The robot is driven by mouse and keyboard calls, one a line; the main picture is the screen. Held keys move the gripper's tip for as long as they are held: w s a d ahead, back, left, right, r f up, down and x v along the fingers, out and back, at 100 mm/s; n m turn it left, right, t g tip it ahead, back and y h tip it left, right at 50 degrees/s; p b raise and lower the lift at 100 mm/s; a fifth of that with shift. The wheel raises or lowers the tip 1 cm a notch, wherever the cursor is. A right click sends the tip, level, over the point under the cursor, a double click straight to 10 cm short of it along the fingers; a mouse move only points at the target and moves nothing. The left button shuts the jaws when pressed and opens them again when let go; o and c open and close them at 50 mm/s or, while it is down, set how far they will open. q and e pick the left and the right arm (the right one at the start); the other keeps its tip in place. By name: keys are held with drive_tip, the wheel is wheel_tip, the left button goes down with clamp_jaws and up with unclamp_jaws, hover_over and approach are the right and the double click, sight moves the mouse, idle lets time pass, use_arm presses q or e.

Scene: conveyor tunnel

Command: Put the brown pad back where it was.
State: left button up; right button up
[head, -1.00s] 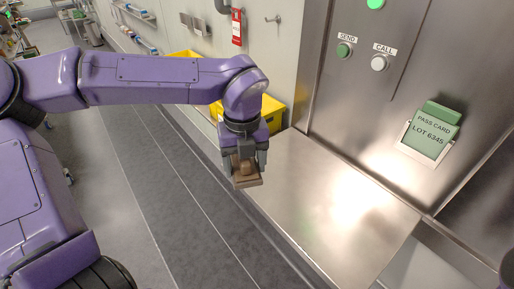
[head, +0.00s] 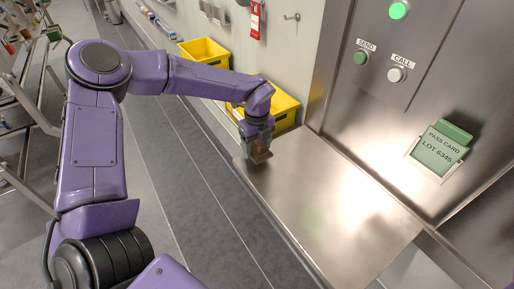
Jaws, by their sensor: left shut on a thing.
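The brown pad (head: 260,154) is a small brown block in the head view, near the far left corner of the steel shelf. My left gripper (head: 258,146) points down and is shut on the pad. The pad appears at or just above the shelf surface; I cannot tell whether it touches. The gripper hides part of the pad. My right gripper is not in view.
The steel shelf (head: 335,205) is otherwise bare. Yellow bins (head: 205,52) stand behind, along the wall. A red tag (head: 256,18) hangs on the wall.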

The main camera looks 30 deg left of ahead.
sight(257, 153)
use_arm(q)
wheel_tip(257, 153, down, 3)
drive_tip(key=shift+r, duration=0.2)
drive_tip(key=shift+f, duration=0.3)
drive_tip(key=o, duration=1)
drive_tip(key=shift+r, duration=0.45)
wheel_tip(257, 153, up, 12)
drive_tip(key=shift+f+b, duration=0.2)
drive_tip(key=shift+b, duration=0.8)
